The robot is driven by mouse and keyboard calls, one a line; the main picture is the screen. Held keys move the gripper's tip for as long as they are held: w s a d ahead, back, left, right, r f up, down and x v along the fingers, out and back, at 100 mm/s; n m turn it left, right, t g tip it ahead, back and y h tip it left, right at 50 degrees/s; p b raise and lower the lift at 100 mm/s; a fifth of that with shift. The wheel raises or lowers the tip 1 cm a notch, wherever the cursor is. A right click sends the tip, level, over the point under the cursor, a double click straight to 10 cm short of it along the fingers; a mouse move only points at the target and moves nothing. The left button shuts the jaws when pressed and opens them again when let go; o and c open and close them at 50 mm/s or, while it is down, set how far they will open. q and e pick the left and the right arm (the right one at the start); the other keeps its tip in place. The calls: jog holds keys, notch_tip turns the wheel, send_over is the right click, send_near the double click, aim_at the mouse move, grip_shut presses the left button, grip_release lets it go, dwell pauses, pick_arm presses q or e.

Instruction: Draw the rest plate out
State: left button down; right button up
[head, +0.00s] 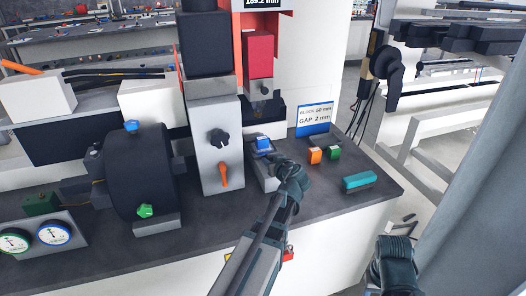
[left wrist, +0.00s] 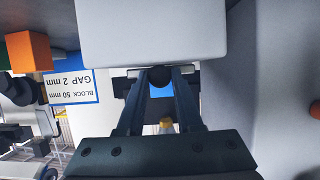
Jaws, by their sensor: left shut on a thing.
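My left gripper (head: 291,172) is at the front of the press, beside a grey block-shaped base (head: 262,172) with a blue block (head: 263,144) on top. In the left wrist view its two fingers (left wrist: 160,84) are shut on a small dark round knob (left wrist: 160,76), which seems to belong to the rest plate. A thin pale edge, perhaps the plate, shows behind the fingertips; the rest of it is hidden by the gripper and a large pale block (left wrist: 150,35). My right gripper (head: 395,262) is low at the right, away from the bench; its fingers are unclear.
A sign (head: 314,119) reads block 50 mm, gap 2 mm. An orange block (head: 315,155), a green block (head: 334,153) and a teal bar (head: 359,181) lie right of my left gripper.

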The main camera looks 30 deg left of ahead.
pick_arm(q)
jog(key=shift+s+d, duration=1.1)
jog(key=shift+d, duration=0.15)
dwell(1.9)
